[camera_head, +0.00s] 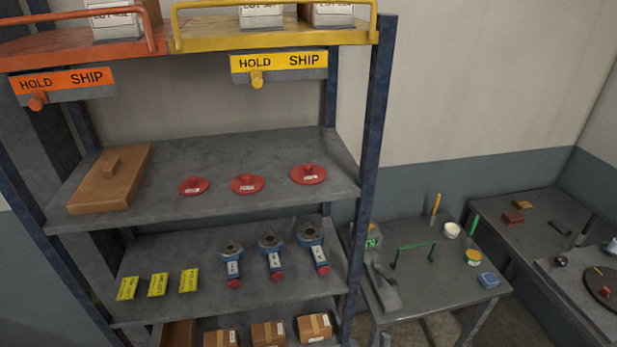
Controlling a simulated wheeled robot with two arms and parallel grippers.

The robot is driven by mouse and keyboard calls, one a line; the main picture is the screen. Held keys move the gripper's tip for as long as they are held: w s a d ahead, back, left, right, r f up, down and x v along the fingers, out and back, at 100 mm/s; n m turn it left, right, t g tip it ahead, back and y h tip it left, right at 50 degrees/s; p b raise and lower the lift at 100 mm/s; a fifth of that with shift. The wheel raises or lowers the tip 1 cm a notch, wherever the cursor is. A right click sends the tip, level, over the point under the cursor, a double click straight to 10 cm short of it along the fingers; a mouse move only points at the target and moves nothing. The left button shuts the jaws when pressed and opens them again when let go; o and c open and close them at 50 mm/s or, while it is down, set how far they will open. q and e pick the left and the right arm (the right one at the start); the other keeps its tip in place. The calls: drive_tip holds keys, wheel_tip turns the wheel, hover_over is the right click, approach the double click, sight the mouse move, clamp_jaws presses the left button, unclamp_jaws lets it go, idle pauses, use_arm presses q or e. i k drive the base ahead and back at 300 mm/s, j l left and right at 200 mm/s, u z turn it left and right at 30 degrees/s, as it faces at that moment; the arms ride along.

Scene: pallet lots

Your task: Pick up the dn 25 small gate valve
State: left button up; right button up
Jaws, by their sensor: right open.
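Three blue valves with grey round flanges, white labels and red ends lie in a row on the middle shelf: left valve (231,251), middle valve (270,246), right valve (312,241). The left one looks smallest and the right one largest. Their labels are too small to read, so I cannot tell which is the DN 25. My left gripper is not in view.
The valves share their shelf (210,305) with several yellow lot cards (157,284). Above are red discs (247,184) and a brown board (110,178); below are cardboard boxes (268,333). A blue rack post (369,150) borders the right side. A cluttered grey table (440,300) stands beyond.

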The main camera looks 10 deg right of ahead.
sight(230, 252)
drive_tip(key=i+j+z, duration=0.2)
drive_tip(key=j+z, duration=0.2)
drive_tip(key=j, duration=0.2)
drive_tip(key=i+j+z, duration=0.15)
drive_tip(key=j+z, duration=0.2)
drive_tip(key=j, duration=0.25)
drive_tip(key=j+z, duration=0.4)
drive_tip(key=j, duration=0.25)
